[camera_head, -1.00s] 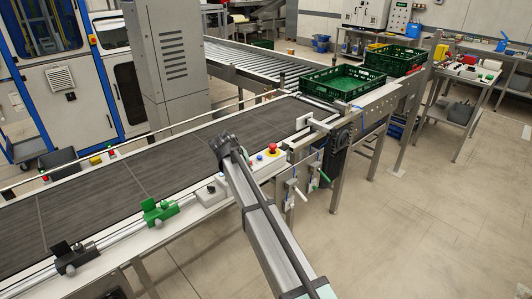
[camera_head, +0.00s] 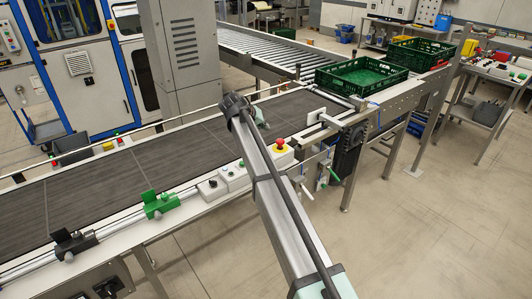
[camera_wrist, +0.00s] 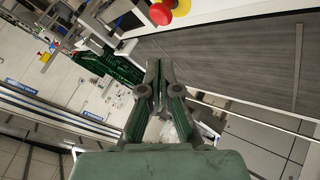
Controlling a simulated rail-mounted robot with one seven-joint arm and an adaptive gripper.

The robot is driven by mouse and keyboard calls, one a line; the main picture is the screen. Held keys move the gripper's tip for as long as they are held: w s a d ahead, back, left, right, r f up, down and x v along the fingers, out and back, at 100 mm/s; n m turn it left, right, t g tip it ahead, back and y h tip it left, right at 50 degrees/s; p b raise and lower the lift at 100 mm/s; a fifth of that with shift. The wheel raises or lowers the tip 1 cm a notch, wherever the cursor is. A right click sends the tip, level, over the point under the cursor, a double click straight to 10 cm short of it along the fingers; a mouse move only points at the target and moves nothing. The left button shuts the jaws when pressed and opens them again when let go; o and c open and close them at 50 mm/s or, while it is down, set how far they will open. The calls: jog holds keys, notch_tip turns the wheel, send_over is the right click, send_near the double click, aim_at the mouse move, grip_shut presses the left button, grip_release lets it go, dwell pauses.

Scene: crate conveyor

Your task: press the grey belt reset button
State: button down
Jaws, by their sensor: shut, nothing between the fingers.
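The control boxes on the belt's near rail carry small buttons, one box (camera_head: 212,189) with a dark knob and one beside it (camera_head: 236,177) with a small green button. I cannot tell which one is the grey reset button. A red mushroom button (camera_head: 281,145) is on the box to their right; it also shows at the top of the wrist view (camera_wrist: 160,13). My gripper (camera_wrist: 158,68) is shut and empty in the wrist view, apart from the red button. In the head view my arm reaches over the belt and the fingers are not clearly visible.
The dark belt (camera_head: 110,165) runs across the left and middle. A green clamp (camera_head: 159,206) is on the near rail. A green crate (camera_head: 361,75) sits on the conveyor's right end, with another crate (camera_head: 420,53) behind. Open floor lies at right.

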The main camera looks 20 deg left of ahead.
jog(key=shift+f+b, duration=1.6)
jog(key=shift+f, duration=2.8)
jog(key=shift+f, duration=0.1)
jog(key=shift+f+b, duration=0.3)
jog(key=shift+f, duration=0.05)
jog(key=shift+f+b, duration=0.3)
jog(key=shift+f, duration=0.15)
jog(key=shift+r, duration=0.85)
jog(key=shift+r+p, duration=0.95)
jog(key=shift+r, duration=1.6)
